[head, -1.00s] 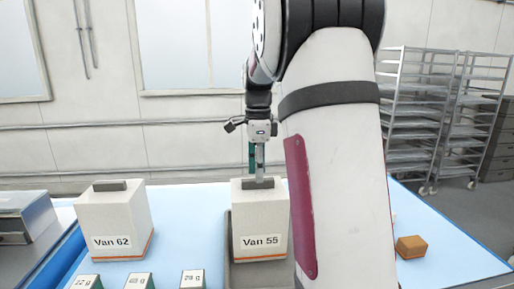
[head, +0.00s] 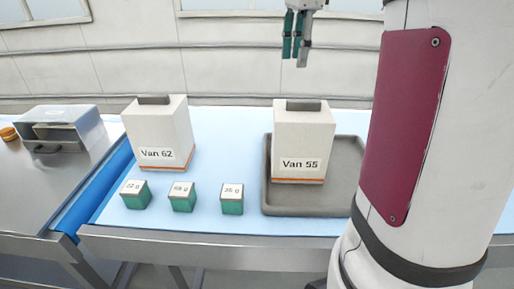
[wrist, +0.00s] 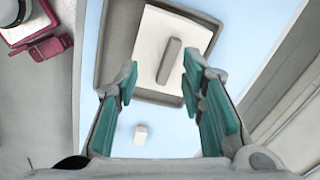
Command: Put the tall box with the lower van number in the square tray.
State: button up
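The white box labelled Van 55 (head: 303,140) stands upright in the left part of the grey square tray (head: 345,195). It has a dark grey handle on top and an orange line near its base. The white box labelled Van 62 (head: 160,132) stands upright on the blue table to the left, outside the tray. My gripper (head: 298,50) is open and empty above and behind the Van 55 box, apart from it. In the wrist view the fingers (wrist: 160,85) are spread, with the Van 55 box (wrist: 150,35) and its handle beyond them.
Three small green blocks with weight labels (head: 182,197) stand in front of the Van 62 box. A metal case (head: 62,132) sits on the steel surface at far left. My arm hides the right side of the table.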

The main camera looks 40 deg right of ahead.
jog(key=s+a+f+n+t, duration=0.2)
jog(key=s+a+f+n, duration=0.3)
jog(key=a+n, duration=0.6)
jog(key=s+a+f+n+t, duration=0.2)
jog(key=s+a+f+n, duration=0.3)
jog(key=s+a+n, duration=0.5)
jog(key=shift+s+a+f+n+t, duration=0.2)
jog(key=shift+a+n+t, duration=0.2)
jog(key=shift+a, duration=0.15)
